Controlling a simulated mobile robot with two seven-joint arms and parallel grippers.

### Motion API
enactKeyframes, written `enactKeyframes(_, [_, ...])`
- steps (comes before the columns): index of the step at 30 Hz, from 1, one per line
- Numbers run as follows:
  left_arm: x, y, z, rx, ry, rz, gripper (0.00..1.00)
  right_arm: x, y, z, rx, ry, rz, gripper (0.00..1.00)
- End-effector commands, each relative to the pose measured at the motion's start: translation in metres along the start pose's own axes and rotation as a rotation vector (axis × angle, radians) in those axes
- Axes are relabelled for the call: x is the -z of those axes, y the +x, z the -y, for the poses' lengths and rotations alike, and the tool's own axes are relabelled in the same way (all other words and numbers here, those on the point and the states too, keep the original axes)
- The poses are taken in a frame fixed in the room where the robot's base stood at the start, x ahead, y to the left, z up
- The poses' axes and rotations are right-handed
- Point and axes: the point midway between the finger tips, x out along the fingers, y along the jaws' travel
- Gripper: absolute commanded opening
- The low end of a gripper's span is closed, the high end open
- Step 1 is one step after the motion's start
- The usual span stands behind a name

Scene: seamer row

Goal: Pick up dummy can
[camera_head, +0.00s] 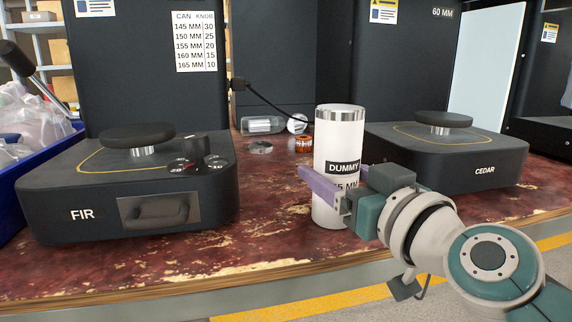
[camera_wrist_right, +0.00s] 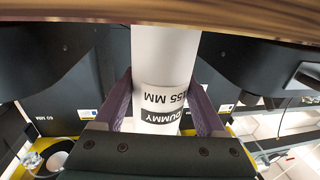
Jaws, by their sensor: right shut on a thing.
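The dummy can (camera_head: 338,150) is a tall white cylinder with a silver top rim and a black DUMMY label. It stands upright on the red worn bench between the two seamers. My right gripper (camera_head: 335,190) is shut on the can at its lower half, with its purple fingers on either side. In the right wrist view the can (camera_wrist_right: 163,65) sits between the two fingers (camera_wrist_right: 163,105), its label reading DUMMY and 155 MM upside down. Part of the can's lower label is hidden by the gripper in the head view. My left gripper is not in view.
The FIR seamer (camera_head: 75,190) stands at left and the CEDAR seamer (camera_head: 470,155) at right, close to the can. A blue bin (camera_head: 12,190) is at far left. The bench front is clear.

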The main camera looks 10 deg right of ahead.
Motion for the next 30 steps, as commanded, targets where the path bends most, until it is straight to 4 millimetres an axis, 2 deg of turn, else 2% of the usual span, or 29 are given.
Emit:
enactKeyframes(2, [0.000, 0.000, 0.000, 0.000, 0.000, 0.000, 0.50, 0.000, 0.000, 0.000, 0.000, 0.000, 0.000, 0.56])
enactKeyframes(16, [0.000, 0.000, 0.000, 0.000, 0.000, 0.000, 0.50, 0.001, 0.000, 0.000, -0.001, 0.000, -0.002, 0.05])
enactKeyframes(25, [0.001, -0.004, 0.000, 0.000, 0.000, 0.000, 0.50, 0.005, 0.000, 0.000, 0.000, 0.000, -0.002, 0.04])
enactKeyframes(30, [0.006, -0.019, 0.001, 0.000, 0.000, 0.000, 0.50, 0.027, 0.000, 0.000, 0.000, 0.000, -0.004, 0.04])
